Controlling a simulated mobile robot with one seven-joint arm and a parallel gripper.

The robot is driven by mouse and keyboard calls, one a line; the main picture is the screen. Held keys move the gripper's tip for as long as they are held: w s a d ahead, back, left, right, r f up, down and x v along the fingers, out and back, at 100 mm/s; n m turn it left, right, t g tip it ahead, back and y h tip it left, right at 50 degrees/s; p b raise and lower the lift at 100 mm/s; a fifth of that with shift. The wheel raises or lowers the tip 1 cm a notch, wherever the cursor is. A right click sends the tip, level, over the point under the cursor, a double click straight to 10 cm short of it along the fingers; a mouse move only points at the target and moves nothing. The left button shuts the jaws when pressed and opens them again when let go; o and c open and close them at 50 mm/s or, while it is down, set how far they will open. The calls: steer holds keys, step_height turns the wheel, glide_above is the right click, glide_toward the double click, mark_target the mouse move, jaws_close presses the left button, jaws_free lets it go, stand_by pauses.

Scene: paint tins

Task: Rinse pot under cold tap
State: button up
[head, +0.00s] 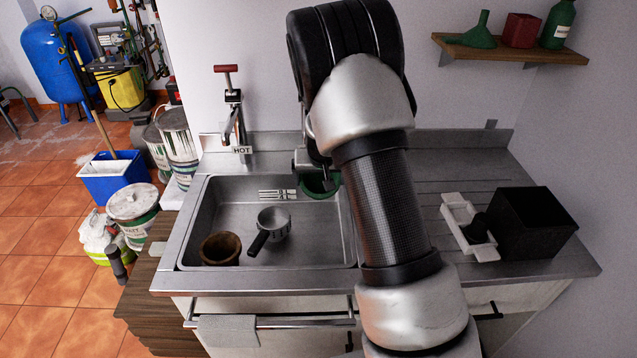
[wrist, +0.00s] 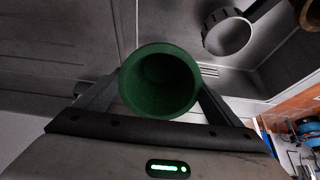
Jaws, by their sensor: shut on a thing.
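A green pot (head: 322,190) is held between the two fingers of my gripper (head: 318,170), at the back right of the sink (head: 190,245). In the wrist view the pot (wrist: 160,98) shows its open mouth and looks empty, with a finger of my gripper (wrist: 158,100) on each side. A tap with a red handle and a tag reading HOT (head: 242,149) stands behind the sink's back left, left of the pot. No cold tap is visible; my arm covers part of the area behind the sink.
A grey pan with a black handle (head: 274,221) and a brown pot (head: 221,250) sit in the sink. Right of my arm, a white tray (head: 458,209) and a black box (head: 534,222) stand on the drainer. A wall shelf (head: 505,50) is at upper right.

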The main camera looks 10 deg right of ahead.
steer(key=shift+a, duration=0.2)
steer(key=s+a+b, duration=0.1)
steer(key=s, duration=0.6)
steer(key=shift+s+a, duration=0.15)
steer(key=shift+s, duration=0.25)
stand_by(1.4)
steer(key=s+r+p, duration=0.3)
steer(key=s+r, duration=0.1)
steer(key=s, duration=0.1)
steer(key=shift+a, duration=0.4)
stand_by(0.3)
